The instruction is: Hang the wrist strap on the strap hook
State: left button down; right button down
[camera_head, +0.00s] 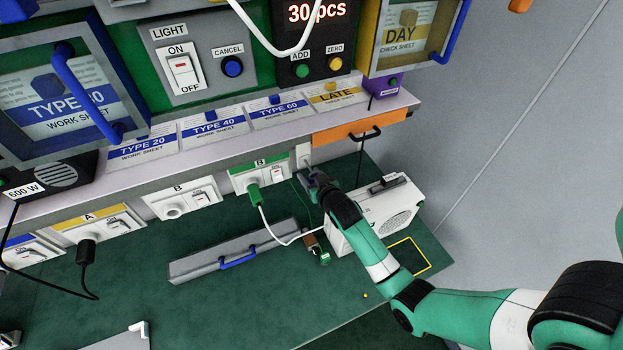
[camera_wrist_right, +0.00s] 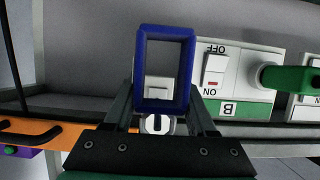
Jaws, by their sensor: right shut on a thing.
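The wrist strap (camera_wrist_right: 143,70) is a blue rectangular loop, upright in the right wrist view. My right gripper (camera_head: 315,179) is shut on its lower end, where a small white piece (camera_wrist_right: 158,124) shows between the fingers. In the head view the strap is small and mostly hidden by my gripper. A pale fitting, which looks like the strap hook (camera_wrist_right: 158,88), shows through the loop's opening. In the head view, the white plate of the hook (camera_head: 304,154) is on the panel beside the green B socket. I cannot tell whether loop and hook touch. My left gripper is not in view.
The green B socket (camera_head: 262,175) with a plug and white cable is left of my right gripper. A white box (camera_head: 397,213) stands close on the right. A grey bar with blue handle (camera_head: 237,263) lies in front. An orange drawer (camera_head: 358,131) is above.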

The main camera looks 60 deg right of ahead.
jog(key=shift+w+d, duration=0.4)
jog(key=shift+w, duration=0.05)
dwell(0.7)
jog(key=shift+w+d+b, duration=0.1)
jog(key=shift+b, duration=0.2)
jog(key=shift+r, duration=0.1)
jog(key=shift+s+a+p, duration=0.4)
jog(key=shift+s+p, duration=0.05)
dwell(1.3)
